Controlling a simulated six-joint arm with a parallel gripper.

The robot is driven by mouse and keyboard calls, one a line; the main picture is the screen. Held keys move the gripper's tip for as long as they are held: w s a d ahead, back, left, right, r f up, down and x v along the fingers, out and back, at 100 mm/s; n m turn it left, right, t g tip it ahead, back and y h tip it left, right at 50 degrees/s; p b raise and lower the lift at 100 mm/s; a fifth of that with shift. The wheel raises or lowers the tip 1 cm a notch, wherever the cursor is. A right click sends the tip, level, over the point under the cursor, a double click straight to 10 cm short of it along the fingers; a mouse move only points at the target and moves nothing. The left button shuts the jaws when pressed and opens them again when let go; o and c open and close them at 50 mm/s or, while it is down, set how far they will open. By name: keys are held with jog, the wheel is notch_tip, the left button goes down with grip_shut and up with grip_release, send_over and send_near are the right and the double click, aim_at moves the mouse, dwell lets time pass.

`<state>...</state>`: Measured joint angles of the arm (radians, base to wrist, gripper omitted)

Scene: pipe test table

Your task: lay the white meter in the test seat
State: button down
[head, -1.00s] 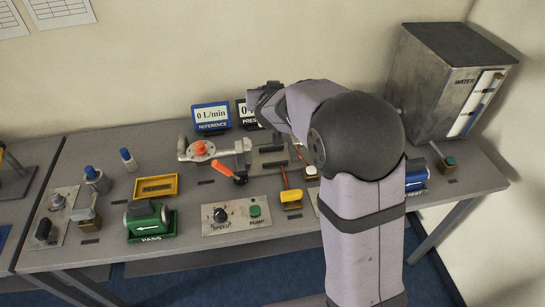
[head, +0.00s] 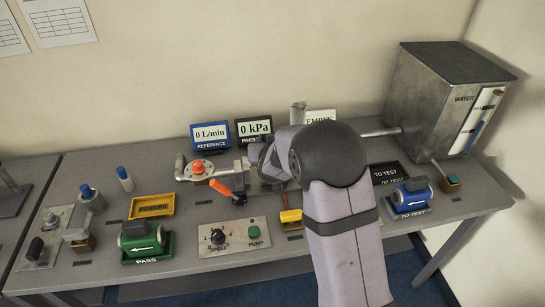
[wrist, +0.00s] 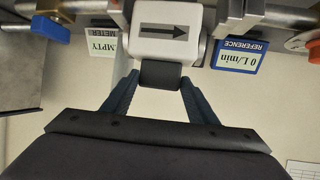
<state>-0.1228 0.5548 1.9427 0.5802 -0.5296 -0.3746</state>
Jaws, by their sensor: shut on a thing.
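The white meter (wrist: 168,30), with a dark arrow on its face, shows at the top middle of the wrist view. My gripper (wrist: 160,78) is shut on the dark block of this meter, one finger on each side. In the head view my gripper (head: 264,160) is low over the bench at the test seat, beside the clamp with the orange handle (head: 220,188). My arm and gripper hide the meter and most of the seat there. The meter appears between the pipe fittings; I cannot tell whether it rests in the seat.
The blue reference display (head: 210,136) and the pressure display (head: 254,130) stand behind the seat. A yellow-headed tool (head: 291,215) lies in front. A blue meter (head: 412,192) is at right, a green meter (head: 142,238) at left, near the yellow rework tray (head: 153,206).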

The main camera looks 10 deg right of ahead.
jog(key=shift+w+f, duration=0.1)
jog(key=shift+f, duration=0.55)
jog(key=shift+f+p, duration=0.5)
jog(key=shift+f, duration=1.9)
jog(key=c, duration=0.7)
grip_release()
jog(key=shift+f, duration=0.15)
